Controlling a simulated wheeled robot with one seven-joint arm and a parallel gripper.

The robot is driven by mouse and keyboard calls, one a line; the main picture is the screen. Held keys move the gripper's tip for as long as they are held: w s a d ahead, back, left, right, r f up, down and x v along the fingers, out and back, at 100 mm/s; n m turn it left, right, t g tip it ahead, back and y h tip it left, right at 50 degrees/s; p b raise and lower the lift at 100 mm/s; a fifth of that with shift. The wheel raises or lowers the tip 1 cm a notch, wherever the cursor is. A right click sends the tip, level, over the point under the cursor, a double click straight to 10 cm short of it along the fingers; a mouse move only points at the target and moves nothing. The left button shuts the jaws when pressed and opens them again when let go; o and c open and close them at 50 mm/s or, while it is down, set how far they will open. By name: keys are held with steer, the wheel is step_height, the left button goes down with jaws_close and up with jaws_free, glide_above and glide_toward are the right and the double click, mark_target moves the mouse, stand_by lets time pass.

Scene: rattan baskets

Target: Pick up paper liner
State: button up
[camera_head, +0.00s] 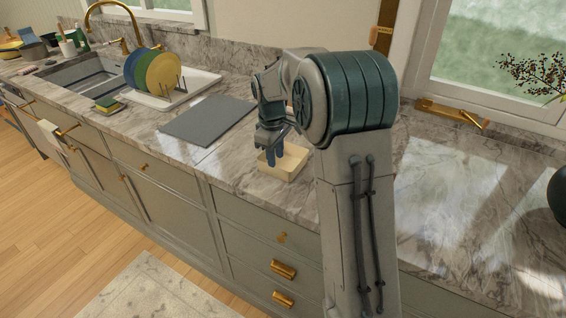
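A shallow cream tray-like thing (284,171), perhaps the paper liner or a small basket, sits on the marble counter near its front edge. I cannot tell whether a separate liner lies in it. My gripper (273,160) points down over its left part, with the dark fingertips at or just above its inside. The fingers look close together, but the view is too small to show their gap or any contact. My own arm stands close by on the right and may hide part of the surroundings.
A grey mat (207,119) lies on the counter to the left. Beyond it are a white drainer with coloured plates (163,73) and a sink (84,72). The counter right of my arm is mostly bare, with a dark round object (558,196) at the edge.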

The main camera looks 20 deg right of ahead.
mark_target(275, 169)
steer(key=shift+w+f+p, duration=0.15)
steer(key=shift+f+p, duration=0.15)
steer(key=shift+f, duration=1.2)
steer(key=shift+w+f+p, duration=0.1)
steer(key=shift+f+p, duration=0.15)
steer(key=shift+f, duration=1.25)
jaws_close()
